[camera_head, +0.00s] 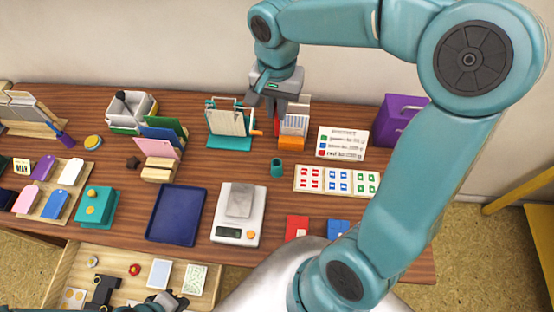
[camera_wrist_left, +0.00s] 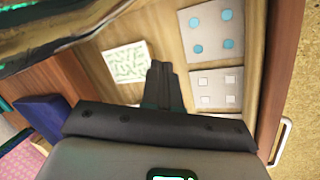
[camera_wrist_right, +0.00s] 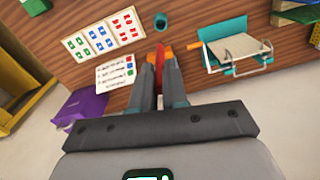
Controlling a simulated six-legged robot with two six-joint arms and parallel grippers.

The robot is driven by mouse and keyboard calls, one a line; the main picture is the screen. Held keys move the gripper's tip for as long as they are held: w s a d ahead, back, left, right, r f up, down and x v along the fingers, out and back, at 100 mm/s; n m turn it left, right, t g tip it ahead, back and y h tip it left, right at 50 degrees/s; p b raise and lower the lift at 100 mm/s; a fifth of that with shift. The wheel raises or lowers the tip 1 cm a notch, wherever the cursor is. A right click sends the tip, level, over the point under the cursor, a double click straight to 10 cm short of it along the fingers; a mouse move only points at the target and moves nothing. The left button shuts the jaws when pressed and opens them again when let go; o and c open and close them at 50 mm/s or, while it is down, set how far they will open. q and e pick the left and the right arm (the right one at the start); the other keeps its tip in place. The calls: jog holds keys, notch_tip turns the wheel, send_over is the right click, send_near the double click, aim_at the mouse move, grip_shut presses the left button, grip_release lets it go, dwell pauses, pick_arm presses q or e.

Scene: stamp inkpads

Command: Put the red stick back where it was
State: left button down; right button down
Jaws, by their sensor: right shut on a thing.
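My right gripper (camera_head: 277,108) is over the back right of the table, beside a small rack with an orange base (camera_head: 291,144). In the right wrist view its fingers (camera_wrist_right: 161,60) are shut on the red stick (camera_wrist_right: 160,63), a thin red strip between them. The fingers hide part of the stick and of the rack behind. A small teal cup (camera_head: 277,168) stands in front of the gripper; it also shows in the right wrist view (camera_wrist_right: 160,22). My left gripper (camera_wrist_left: 158,75) is low at the open drawer, with its fingers together and nothing visible between them.
A teal rack (camera_head: 229,142) stands left of the right gripper. A scale (camera_head: 238,228) and blue tray (camera_head: 176,215) are in front. The drawer (camera_head: 62,266) holds several cards.

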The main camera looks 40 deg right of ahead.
pick_arm(q)
jog(key=shift+a+f, duration=0.1)
jog(key=shift+a, duration=0.05)
pick_arm(e)
notch_tip(320, 180, down, 18)
jog(key=shift+r, duration=0.15)
pick_arm(q)
jog(key=shift+f, duration=0.1)
pick_arm(e)
jog(key=shift+a, duration=0.15)
pick_arm(q)
jog(key=shift+s+f+b, duration=0.1)
jog(key=shift+f+b, duration=0.05)
jog(key=shift+b, duration=0.15)
pick_arm(e)
jog(key=c, duration=1.1)
grip_release()
jog(key=shift+w, duration=0.1)
jog(key=shift+c, duration=0.2)
